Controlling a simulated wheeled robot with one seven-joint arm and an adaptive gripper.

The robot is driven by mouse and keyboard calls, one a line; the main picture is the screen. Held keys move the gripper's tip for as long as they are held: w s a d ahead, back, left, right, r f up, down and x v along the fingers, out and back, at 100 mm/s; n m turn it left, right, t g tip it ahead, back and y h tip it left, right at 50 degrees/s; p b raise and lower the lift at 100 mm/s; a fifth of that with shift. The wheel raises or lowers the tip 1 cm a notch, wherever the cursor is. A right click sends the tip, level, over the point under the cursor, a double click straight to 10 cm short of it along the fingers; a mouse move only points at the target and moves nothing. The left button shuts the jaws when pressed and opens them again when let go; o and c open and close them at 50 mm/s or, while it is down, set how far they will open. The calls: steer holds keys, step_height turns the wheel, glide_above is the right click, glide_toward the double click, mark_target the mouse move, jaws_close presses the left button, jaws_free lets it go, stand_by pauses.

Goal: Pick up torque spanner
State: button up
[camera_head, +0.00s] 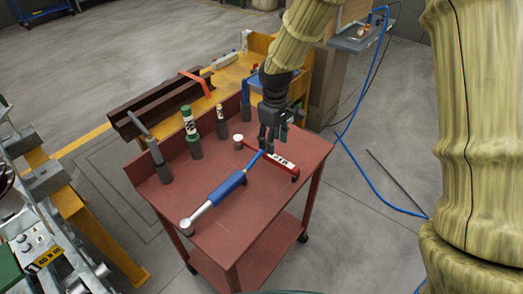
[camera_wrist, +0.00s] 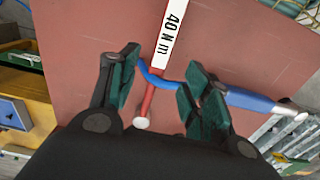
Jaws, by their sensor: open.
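A red tool with a white "40 N m" label (camera_head: 281,162) lies on the red cart top (camera_head: 265,210). Its label (camera_wrist: 171,38) and red shaft also show in the wrist view, with a pale round end near the fingers. A second tool with a blue handle (camera_head: 228,187) and a pale metal head lies diagonally on the cart; its blue part (camera_wrist: 250,101) shows in the wrist view. I cannot tell which one is meant. My gripper (camera_head: 269,146) is open, pointing down where the two tools lie close. In the wrist view both tools pass between or under its green-padded fingers (camera_wrist: 164,85).
Several upright tools in dark holders stand along the cart's left side, among them a green-topped one (camera_head: 190,122). A brown steel beam (camera_head: 160,104) lies behind on a yellow bench. The cart's front right is bare. A blue hose (camera_head: 365,180) runs at right.

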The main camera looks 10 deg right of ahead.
mark_target(273, 158)
steer(key=f, duration=0.2)
steer(key=shift+w+a+f, duration=0.2)
steer(key=shift+a+f, duration=0.15)
steer(key=shift+f, duration=0.05)
steer(key=shift+s+d+f+p, duration=0.2)
steer(key=shift+s+f+p, duration=0.1)
steer(key=shift+f, duration=0.3)
steer(key=shift+d+f+p, duration=0.15)
steer(key=shift+f+p, duration=0.05)
steer(key=shift+f, duration=0.85)
steer(key=shift+d+f+p, duration=0.1)
steer(key=shift+f+p, duration=0.05)
steer(key=shift+f, duration=0.9)
jaws_close()
